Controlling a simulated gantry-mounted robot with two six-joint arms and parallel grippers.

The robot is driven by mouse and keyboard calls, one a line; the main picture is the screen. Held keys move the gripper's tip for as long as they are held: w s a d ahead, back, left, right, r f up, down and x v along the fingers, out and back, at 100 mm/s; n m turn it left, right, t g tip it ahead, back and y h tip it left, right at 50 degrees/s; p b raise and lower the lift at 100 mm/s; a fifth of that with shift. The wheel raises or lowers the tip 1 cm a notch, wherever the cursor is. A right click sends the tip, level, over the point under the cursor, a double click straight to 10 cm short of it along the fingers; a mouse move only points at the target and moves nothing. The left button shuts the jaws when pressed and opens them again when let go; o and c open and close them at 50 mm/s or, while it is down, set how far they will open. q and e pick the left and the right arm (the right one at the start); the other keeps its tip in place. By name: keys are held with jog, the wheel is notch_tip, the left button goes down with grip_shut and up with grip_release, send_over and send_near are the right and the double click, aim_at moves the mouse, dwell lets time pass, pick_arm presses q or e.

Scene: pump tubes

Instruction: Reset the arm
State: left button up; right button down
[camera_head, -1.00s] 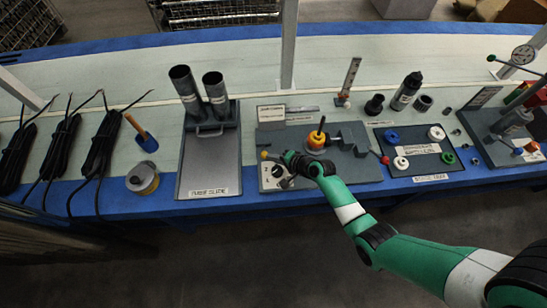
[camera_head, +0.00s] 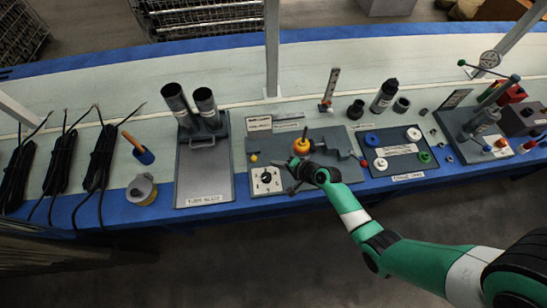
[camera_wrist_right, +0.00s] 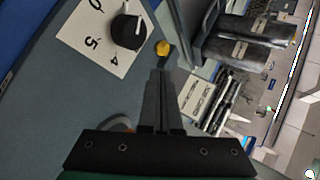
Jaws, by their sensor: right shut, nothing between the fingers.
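My right arm comes in from the lower right in the head view, green and white. Its gripper (camera_head: 291,176) is over the front of the grey fixture plate (camera_head: 322,177), just right of the white dial card (camera_head: 266,180) with a black knob. In the right wrist view the fingers (camera_wrist_right: 161,80) are together with nothing between them. The black knob (camera_wrist_right: 129,30) on its numbered card is left of the fingertips there, and a yellow knob (camera_wrist_right: 162,48) lies just beyond them. My left gripper is not in view.
An orange part (camera_head: 301,146) stands on the plate behind my gripper. The grey tube slide (camera_head: 204,180) with two dark tubes is to the left. A tray of coloured rings (camera_head: 400,150) is to the right. Black cable bundles (camera_head: 58,165) lie far left.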

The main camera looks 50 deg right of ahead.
jog(key=shift+s+r, duration=0.3)
jog(key=shift+s, duration=0.1)
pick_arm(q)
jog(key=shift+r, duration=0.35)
